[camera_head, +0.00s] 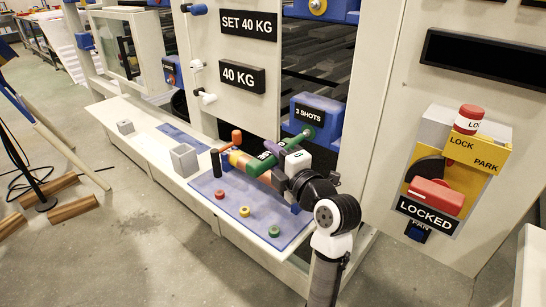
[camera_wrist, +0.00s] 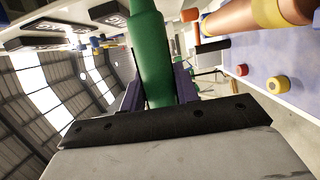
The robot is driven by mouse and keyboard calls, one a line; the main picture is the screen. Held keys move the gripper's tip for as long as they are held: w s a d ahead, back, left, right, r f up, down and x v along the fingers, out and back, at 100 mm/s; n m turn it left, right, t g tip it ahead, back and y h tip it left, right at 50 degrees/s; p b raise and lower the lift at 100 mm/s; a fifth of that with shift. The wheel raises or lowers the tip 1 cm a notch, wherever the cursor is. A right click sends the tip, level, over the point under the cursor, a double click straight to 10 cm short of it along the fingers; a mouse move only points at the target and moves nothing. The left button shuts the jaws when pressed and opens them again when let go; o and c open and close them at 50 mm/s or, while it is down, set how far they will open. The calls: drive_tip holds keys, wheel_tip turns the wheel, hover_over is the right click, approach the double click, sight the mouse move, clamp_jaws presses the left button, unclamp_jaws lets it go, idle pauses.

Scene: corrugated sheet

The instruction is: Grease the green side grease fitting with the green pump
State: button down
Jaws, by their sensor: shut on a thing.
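In the wrist view the pump (camera_wrist: 151,50) stands between the fingers of my gripper (camera_wrist: 158,88). Its narrow green end points toward the blue block (camera_head: 318,113) labelled "3 SHOTS". I cannot tell whether the pump touches the fitting.
Red (camera_head: 220,194), yellow (camera_head: 244,211) and green (camera_head: 274,231) caps sit on the blue mat (camera_head: 225,218). A grey open box (camera_head: 184,160) stands left. A red lock handle (camera_head: 437,196) is at right.

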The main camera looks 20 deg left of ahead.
drive_tip(key=shift+w+d, duration=0.15)
drive_tip(key=shift+w, duration=0.3)
idle(0.4)
drive_tip(key=shift+s+b, duration=0.2)
drive_tip(key=shift+b, duration=0.1)
drive_tip(key=shift+s+a, duration=0.25)
drive_tip(key=shift+s, duration=0.3)
idle(0.4)
drive_tip(key=shift+b, duration=0.75)
drive_tip(key=shift+w+d+b, duration=0.25)
drive_tip(key=shift+w+b, duration=0.05)
drive_tip(key=shift+w, duration=0.45)
idle(1.2)
drive_tip(key=shift+s, duration=0.15)
drive_tip(key=shift+s+a, duration=0.25)
drive_tip(key=shift+s, duration=0.35)
idle(0.5)
